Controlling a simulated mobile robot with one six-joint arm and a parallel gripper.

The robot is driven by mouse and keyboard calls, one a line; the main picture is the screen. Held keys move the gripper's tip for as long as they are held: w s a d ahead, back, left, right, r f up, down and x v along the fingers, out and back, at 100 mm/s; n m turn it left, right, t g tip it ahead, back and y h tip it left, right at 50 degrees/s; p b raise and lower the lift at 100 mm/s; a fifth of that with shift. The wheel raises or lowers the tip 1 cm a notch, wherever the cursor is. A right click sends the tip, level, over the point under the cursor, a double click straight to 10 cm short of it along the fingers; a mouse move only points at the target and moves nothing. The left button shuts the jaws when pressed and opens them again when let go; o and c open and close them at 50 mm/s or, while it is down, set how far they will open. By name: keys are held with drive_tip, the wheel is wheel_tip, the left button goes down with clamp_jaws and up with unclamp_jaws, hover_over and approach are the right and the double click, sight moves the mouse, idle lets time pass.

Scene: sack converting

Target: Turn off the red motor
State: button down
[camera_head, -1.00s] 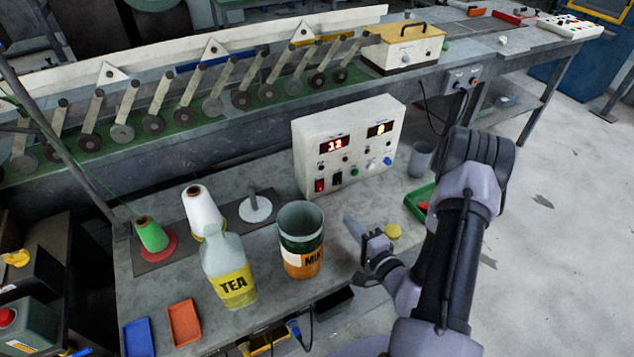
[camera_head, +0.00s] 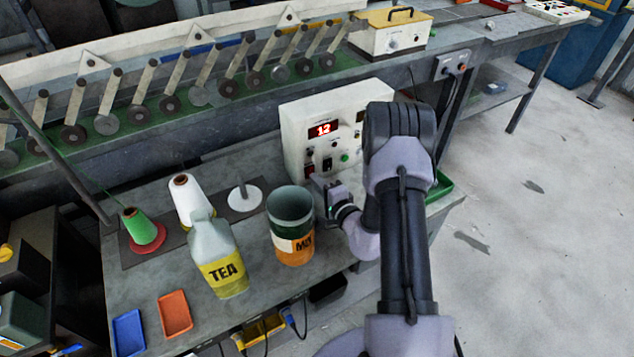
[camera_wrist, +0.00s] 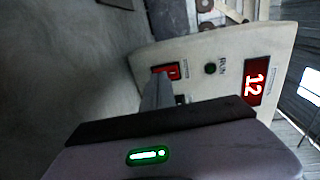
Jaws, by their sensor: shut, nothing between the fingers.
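The white control box (camera_head: 303,118) stands on the bench, with a red lit display (camera_head: 324,129) reading 12. It also fills the upper right of the wrist view (camera_wrist: 210,55), turned sideways. A red rocker switch (camera_wrist: 172,72) sits low on its face. My gripper (camera_wrist: 158,83) is shut and empty, its fingertips right at the red switch and partly covering it. Whether they touch it I cannot tell. A dark switch (camera_wrist: 182,99) lies beside it, partly hidden by the fingers. In the head view my gripper (camera_head: 319,183) is in front of the box's lower left, and my arm hides its right side.
A MIX-labelled can (camera_head: 291,222) stands just left of my gripper. A TEA-labelled bottle (camera_head: 222,265), a white spool (camera_head: 188,203) and a green spool (camera_head: 142,226) are further left. A green tray (camera_head: 440,187) is partly hidden behind my arm.

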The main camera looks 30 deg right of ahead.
drive_tip(key=shift+w+f+b, duration=0.25)
drive_tip(key=shift+f+b, duration=0.05)
drive_tip(key=shift+b, duration=0.65)
drive_tip(key=shift+r, duration=0.3)
idle(0.3)
